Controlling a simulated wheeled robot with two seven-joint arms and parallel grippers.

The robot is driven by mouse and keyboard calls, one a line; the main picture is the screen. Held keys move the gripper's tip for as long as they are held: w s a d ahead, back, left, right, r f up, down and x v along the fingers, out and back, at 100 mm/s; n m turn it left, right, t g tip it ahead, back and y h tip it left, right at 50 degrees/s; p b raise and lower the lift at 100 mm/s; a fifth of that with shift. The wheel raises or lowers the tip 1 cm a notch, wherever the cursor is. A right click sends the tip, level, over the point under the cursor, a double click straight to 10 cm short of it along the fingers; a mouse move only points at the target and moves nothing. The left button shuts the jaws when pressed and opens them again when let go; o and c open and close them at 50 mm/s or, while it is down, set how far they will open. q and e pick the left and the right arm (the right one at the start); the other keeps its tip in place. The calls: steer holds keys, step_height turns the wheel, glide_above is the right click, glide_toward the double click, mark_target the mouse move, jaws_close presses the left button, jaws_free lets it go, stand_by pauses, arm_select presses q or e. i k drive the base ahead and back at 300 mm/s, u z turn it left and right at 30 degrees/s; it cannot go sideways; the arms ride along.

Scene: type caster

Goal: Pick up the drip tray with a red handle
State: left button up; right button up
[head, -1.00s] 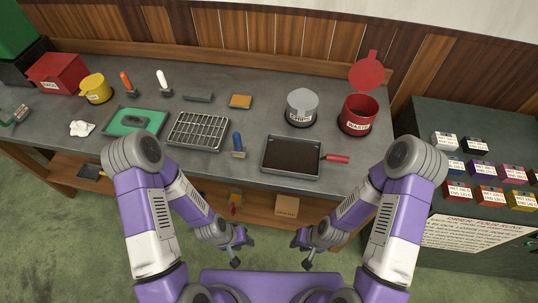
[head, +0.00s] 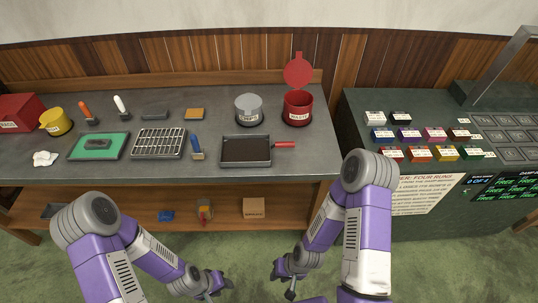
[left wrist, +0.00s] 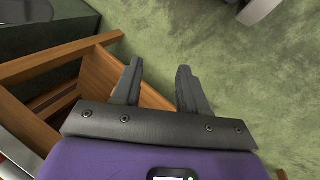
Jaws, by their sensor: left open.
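The drip tray (head: 232,163) is a dark-filled, grey-rimmed rectangular pan lying flat near the front edge of the workbench in the head view. Its red handle (head: 284,144) points right. My left gripper (head: 219,287) is low in front of the bench, well below and apart from the tray. In the left wrist view my left gripper (left wrist: 158,85) has its two fingers apart with nothing between them. My right gripper (head: 282,282) hangs low in front of the bench, also apart from the tray; its fingers are too small to judge.
Left of the tray are a blue-handled brush (head: 196,147), a wire rack (head: 158,142) and a green tray (head: 74,151). Behind it stand a grey pot (head: 249,112) and a red waste bin (head: 298,108) with its lid up. A dark cabinet (head: 400,220) with small labelled boxes stands right.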

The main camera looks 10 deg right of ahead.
mark_target(236, 150)
steer(key=z, duration=0.85)
steer(key=i, duration=0.35)
